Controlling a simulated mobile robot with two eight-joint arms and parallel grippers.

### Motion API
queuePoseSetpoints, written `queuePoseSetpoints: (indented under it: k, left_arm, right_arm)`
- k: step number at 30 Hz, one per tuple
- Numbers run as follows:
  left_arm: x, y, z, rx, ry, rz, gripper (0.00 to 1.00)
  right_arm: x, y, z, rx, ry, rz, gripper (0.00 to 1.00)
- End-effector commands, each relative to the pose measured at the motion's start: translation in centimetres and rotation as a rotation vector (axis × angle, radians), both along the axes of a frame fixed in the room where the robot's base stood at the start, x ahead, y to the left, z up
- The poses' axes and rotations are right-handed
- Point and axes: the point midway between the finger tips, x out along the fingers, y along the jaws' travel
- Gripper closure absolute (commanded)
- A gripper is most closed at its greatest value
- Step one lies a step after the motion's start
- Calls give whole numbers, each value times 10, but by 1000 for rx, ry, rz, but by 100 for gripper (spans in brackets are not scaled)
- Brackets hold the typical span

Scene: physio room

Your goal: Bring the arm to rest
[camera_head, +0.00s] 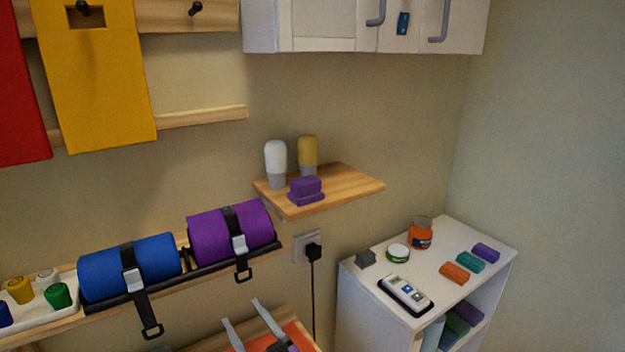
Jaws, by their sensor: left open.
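My left gripper (241,310) shows at the bottom edge, left of centre. Its two grey fingers point up and stand apart, with nothing seen between their tips. The rest of my left arm is out of the picture. The fingers are in front of a low wooden shelf with an orange-red thing (302,336) on it, partly cut off by the frame. My right gripper is not in view.
A wooden wall shelf (345,185) holds two bottles and purple blocks. A rail with a blue roll (130,268) and a purple roll (213,234) is at left. A white cabinet (360,300) with small items stands right.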

Motion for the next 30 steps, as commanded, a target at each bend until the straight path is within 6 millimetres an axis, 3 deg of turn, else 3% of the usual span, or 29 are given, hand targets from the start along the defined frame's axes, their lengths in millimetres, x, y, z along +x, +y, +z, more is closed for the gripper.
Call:
queuePoseSetpoints:
  k: [1, 3, 7, 11, 15, 22, 30]
  left_arm:
    - [-8, 24, -18, -129, 12, 38, 38]
    - [-22, 51, -49, -358, 15, 101, 38]
    - [-59, 85, -105, -801, -27, 269, 38]
    - [-100, 94, -153, -1238, -126, 487, 38]
    - [-139, 84, -188, -1677, -294, 762, 38]
    - [-167, 55, -208, -2146, -551, 1127, 38]
    - [-171, 46, -209, -2263, -624, 1234, 38]
  right_arm:
    - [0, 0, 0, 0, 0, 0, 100]
    - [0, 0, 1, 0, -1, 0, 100]
    - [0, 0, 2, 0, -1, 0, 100]
    - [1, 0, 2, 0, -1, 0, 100]
    - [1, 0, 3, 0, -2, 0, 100]
    - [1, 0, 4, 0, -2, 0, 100]
    - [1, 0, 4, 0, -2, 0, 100]
